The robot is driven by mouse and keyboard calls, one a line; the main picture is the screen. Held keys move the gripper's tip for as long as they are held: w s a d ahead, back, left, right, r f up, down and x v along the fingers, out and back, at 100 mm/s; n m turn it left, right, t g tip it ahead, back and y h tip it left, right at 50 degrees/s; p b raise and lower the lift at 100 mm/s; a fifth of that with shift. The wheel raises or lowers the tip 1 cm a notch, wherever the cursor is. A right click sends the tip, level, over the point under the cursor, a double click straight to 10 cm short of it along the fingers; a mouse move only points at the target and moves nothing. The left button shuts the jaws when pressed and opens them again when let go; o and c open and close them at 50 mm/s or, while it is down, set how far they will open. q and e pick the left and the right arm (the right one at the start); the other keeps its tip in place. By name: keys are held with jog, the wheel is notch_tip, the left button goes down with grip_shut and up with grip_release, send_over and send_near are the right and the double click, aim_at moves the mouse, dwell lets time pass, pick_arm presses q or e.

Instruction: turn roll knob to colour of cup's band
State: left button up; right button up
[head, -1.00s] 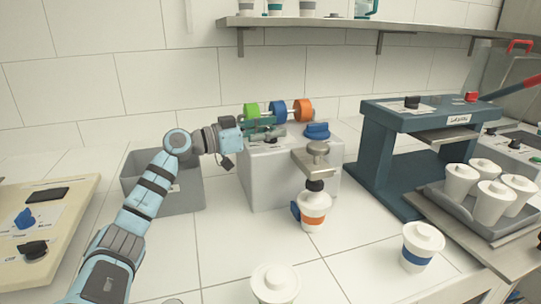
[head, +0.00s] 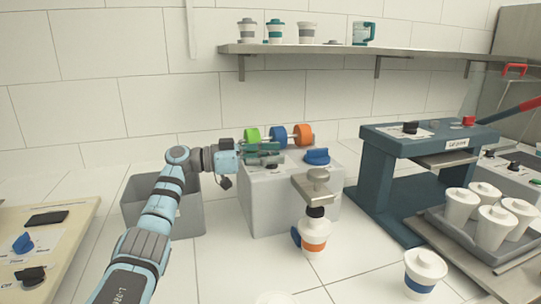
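The filler machine (head: 262,205) is a light grey box. Above its top stand a green roll (head: 252,136), a blue roll (head: 278,137) and an orange roll (head: 303,135) in a row. A small dark knob (head: 271,166) shows on its top, partly hidden by my gripper; a larger blue knob (head: 317,156) is to its right.
A grey bin (head: 190,222) is left of the machine. A blue-banded cup (head: 424,272) stands front right. A dark blue press (head: 370,180) and a tray (head: 440,226) of white cups are right. A shelf (head: 310,48) with cups runs above. A beige board (head: 75,215) is at left.

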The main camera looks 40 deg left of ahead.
pick_arm(q)
jog(key=o, duration=0.4)
jog(key=shift+o, duration=0.2)
notch_tip(320, 180, up, 10)
